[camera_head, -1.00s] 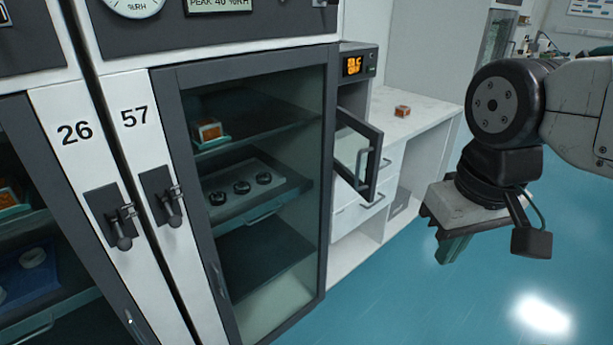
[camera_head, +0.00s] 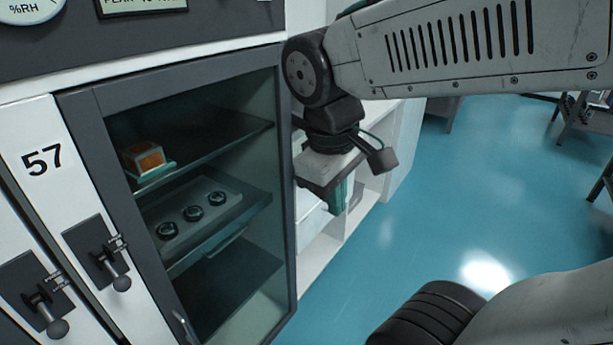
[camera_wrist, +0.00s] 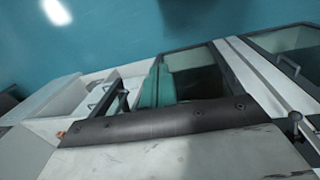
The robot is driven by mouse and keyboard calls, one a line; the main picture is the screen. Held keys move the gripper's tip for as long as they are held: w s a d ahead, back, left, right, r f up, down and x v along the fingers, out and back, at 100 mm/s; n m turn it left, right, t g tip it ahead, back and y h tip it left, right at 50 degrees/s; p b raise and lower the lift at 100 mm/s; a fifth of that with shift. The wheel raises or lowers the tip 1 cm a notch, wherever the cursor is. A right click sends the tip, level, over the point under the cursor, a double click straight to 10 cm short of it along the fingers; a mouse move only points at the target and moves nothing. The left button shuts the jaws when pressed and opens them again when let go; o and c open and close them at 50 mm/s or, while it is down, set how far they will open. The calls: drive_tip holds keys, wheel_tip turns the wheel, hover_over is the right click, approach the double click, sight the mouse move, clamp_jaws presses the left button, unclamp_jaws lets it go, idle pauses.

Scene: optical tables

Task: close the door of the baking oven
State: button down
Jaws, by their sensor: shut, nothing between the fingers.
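The baking oven, with its orange display, is hidden behind my arm and gripper in the head view now. One second ago its small glass door with a dark frame stood open there, swung out toward the room. In the wrist view a dark framed piece, apparently the oven door (camera_wrist: 119,97), shows just left of the teal fingers. My gripper (camera_head: 338,198) points down in front of the white bench, right of the tall glass cabinet, with its fingers together and empty. Its fingers also show in the wrist view (camera_wrist: 152,86). Whether they touch the door cannot be told.
The glass-doored cabinet (camera_head: 286,200) stands close left of my gripper, with a boxed sample (camera_head: 146,158) and a tray of dark round parts inside. Locker 57 (camera_head: 45,160) is farther left. White drawers (camera_wrist: 98,92) lie near the fingers. The blue floor (camera_head: 470,190) at right is open.

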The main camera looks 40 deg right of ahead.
drive_tip(key=w+d+f+n+g+h, duration=0.15)
drive_tip(key=w+n+h, duration=0.25)
drive_tip(key=w+n, duration=0.45)
drive_tip(key=w+d+f+n+h, duration=0.1)
drive_tip(key=w+f+n+h, duration=0.3)
drive_tip(key=w, duration=0.7)
drive_tip(key=x, duration=0.8)
drive_tip(key=shift+d+n+y, duration=0.3)
drive_tip(key=shift+d+n, duration=0.05)
drive_tip(key=shift+n, duration=0.1)
drive_tip(key=shift+s+d+r, duration=0.1)
